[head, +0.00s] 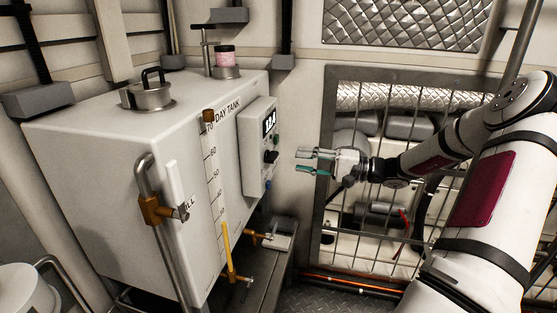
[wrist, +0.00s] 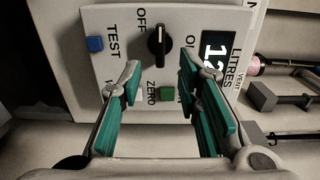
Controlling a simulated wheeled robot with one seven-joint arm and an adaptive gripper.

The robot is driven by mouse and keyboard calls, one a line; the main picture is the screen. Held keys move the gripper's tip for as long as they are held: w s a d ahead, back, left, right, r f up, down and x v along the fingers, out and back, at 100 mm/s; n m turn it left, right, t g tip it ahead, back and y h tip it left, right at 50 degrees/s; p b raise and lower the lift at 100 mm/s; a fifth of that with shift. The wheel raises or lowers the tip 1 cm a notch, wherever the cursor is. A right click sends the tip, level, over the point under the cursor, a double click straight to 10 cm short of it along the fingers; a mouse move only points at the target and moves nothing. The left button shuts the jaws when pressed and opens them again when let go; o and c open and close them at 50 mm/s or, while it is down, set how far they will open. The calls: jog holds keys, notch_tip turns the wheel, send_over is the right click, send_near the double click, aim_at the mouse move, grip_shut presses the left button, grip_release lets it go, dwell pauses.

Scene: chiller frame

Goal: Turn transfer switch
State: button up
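The transfer switch is a black rotary knob (wrist: 158,46) on a light grey control panel (wrist: 118,22). In the wrist view its pointer looks roughly vertical in the picture, between "OFF" and a partly hidden label at right. In the head view the knob (head: 271,157) is on the panel (head: 252,150) at the tank's right side. My gripper (head: 308,162) is open and empty, to the right of the panel and apart from it. In the wrist view its green-padded fingers (wrist: 158,82) are spread, with the knob beyond and between their tips.
The white day tank (head: 110,150) has a sight gauge and pipe valves. A barred metal grille (head: 345,240) stands behind my arm.

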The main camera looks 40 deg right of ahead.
aim_at(271, 157)
jog(key=b+x, duration=0.1)
jog(key=x, duration=0.6)
jog(key=shift+w+a, duration=0.3)
grip_shut()
